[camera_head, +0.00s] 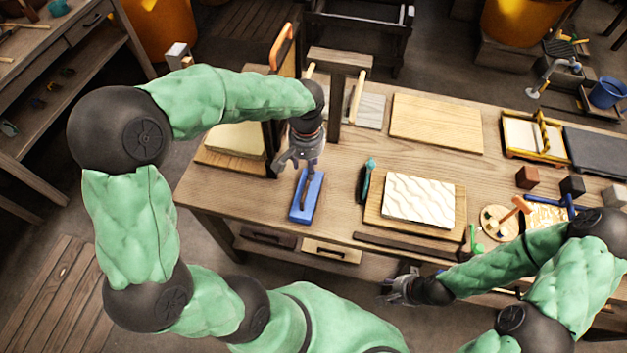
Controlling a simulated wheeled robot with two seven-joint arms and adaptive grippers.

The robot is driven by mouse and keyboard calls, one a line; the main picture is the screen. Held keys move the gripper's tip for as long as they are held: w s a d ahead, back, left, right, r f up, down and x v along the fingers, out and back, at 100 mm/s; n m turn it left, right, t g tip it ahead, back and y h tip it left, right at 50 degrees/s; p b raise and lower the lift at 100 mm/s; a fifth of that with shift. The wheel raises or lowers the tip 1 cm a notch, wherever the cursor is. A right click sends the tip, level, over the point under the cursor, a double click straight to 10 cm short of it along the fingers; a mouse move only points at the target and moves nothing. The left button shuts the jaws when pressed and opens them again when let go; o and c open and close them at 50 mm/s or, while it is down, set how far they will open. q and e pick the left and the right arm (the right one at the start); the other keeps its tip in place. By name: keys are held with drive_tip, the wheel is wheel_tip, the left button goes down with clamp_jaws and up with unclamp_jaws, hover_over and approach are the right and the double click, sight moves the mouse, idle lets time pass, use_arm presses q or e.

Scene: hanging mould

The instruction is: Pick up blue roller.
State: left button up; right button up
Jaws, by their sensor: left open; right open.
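A blue tool (307,201) lies near the left end of the wooden table. It has a long blue body with a dark grip on top; I cannot tell whether it is the roller. Another blue piece (570,205), thin and partly hidden, shows beside my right arm among small tools at the right. My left gripper (300,163) is open and points down over the far end of the blue tool. I cannot tell whether they touch. My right gripper (386,292) is open and empty, in front of the table's front edge.
A teal-handled tool (367,180) lies right of the blue tool, then a white wavy slab on a board (373,217). A wooden frame (336,100) stands behind my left gripper. Cubes and a yellow-edged tray (508,152) are at the right.

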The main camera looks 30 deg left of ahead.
sight(308, 184)
use_arm(q)
drive_tip(key=shift+w+f, duration=0.1)
drive_tip(key=shift+w, duration=0.05)
drive_tip(key=shift+f, duration=0.3)
wheel_tip(308, 184, down, 5)
drive_tip(key=shift+b, duration=0.9)
drive_tip(key=f+b, duration=0.2)
drive_tip(key=f, duration=0.3)
drive_tip(key=shift+s, duration=0.2)
clamp_jaws()
